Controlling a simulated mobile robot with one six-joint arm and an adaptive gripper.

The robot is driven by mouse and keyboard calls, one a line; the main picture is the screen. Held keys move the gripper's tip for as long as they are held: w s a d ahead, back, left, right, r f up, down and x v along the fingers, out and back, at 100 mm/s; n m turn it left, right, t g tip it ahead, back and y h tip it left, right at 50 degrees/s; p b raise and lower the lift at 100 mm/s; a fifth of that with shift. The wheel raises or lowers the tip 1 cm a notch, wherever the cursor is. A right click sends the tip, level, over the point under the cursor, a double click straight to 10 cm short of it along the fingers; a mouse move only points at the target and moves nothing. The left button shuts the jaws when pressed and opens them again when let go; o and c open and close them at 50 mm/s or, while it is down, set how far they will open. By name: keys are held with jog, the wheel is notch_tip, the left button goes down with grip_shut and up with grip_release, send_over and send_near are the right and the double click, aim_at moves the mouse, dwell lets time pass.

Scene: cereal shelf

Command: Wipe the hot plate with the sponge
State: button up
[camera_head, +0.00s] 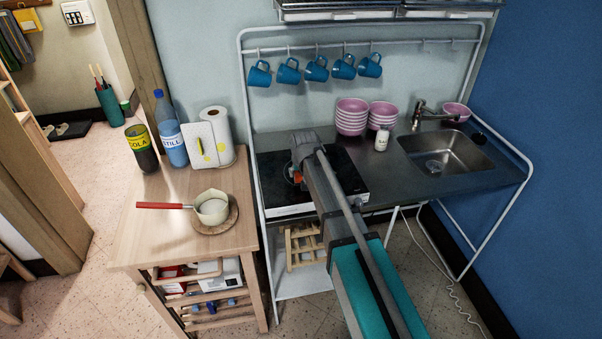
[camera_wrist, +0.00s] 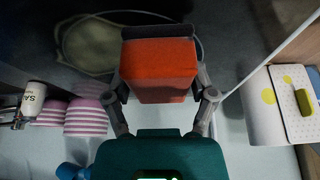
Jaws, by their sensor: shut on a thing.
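The hot plate (camera_head: 346,172) is a black slab with a light front edge on the steel counter, partly hidden behind my arm in the head view. In the wrist view its dark top (camera_wrist: 226,50) lies beyond the sponge, with a pale oval patch and ring (camera_wrist: 88,45) at upper left. The orange sponge (camera_wrist: 160,68) has a dark layer along its far edge. My gripper (camera_wrist: 161,88) is shut on the sponge from both sides. In the head view my gripper (camera_head: 303,160) is over the left part of the hot plate; whether the sponge touches it cannot be told.
Pink bowls (camera_head: 352,116) and a salt shaker (camera_head: 382,138) stand behind the plate, with a sink (camera_head: 445,152) at right. Blue mugs (camera_head: 316,68) hang above. At left, a wooden cart (camera_head: 150,230) carries a pan (camera_head: 212,207), bottles (camera_head: 170,130) and a paper roll (camera_head: 217,128).

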jog(key=shift+f+b, duration=1)
jog(key=shift+f, duration=0.05)
dwell(0.4)
jog(key=shift+w+d+r, duration=0.1)
jog(key=shift+w+d, duration=0.15)
jog(key=shift+d, duration=0.6)
jog(key=shift+w+d, duration=0.2)
jog(key=shift+d, duration=0.6)
jog(key=shift+w+d, duration=0.25)
jog(key=shift+d, duration=0.6)
jog(key=shift+w+d, duration=0.2)
jog(key=shift+d, duration=0.6)
jog(key=shift+d, duration=0.1)
jog(key=shift+w+d, duration=0.3)
jog(key=shift+d, duration=0.5)
jog(key=shift+w+d, duration=0.25)
jog(key=shift+d, duration=0.55)
